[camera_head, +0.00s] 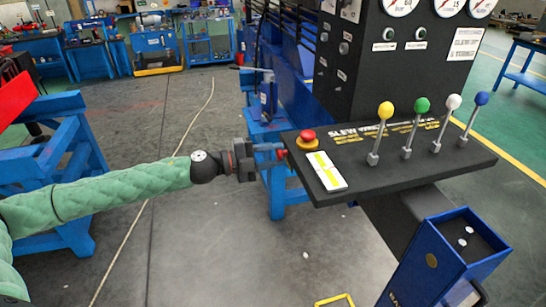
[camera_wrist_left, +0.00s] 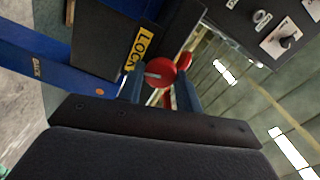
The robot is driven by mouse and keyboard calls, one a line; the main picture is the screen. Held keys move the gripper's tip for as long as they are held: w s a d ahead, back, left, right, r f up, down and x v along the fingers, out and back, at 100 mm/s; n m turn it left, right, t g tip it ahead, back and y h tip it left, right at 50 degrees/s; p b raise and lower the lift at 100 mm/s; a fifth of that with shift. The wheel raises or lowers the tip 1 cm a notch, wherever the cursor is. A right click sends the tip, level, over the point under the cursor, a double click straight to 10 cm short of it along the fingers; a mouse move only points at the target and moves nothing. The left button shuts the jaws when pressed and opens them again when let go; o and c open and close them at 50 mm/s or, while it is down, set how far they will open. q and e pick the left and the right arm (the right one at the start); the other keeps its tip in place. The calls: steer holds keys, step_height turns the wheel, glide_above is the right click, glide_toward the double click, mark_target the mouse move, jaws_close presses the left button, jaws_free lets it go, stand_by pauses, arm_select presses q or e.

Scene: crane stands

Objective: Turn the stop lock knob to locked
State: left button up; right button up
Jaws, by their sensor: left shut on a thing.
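The stop lock knob is a round red knob (camera_wrist_left: 161,72) with a pale pointer line that runs toward the left of the wrist view. A yellow label reading LOCK (camera_wrist_left: 138,48) is on the dark panel to its upper left. My left gripper (camera_wrist_left: 163,88) has its two fingers on either side of the knob and is shut on it. In the head view my left gripper (camera_head: 272,152) is at the left edge of the black console (camera_head: 390,170), with a little of the knob (camera_head: 283,154) showing at its tips. My right gripper is not in view.
On the console are a red mushroom button (camera_head: 307,135), a white and yellow plate (camera_head: 326,171) and levers with yellow (camera_head: 386,110), green (camera_head: 422,105), white (camera_head: 454,101) and blue (camera_head: 481,99) tops. A blue box (camera_head: 430,262) stands below.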

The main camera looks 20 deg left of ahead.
arm_select(q)
steer(key=shift+f+m, duration=0.1)
steer(key=shift+m, duration=0.9)
steer(key=shift+m+b, duration=0.35)
steer(key=shift+m, duration=0.15)
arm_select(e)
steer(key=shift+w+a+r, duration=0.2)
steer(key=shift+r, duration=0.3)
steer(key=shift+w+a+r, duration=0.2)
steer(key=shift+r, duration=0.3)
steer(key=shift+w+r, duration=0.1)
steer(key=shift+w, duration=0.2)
arm_select(q)
steer(key=o, duration=0.9)
steer(key=shift+o, duration=0.2)
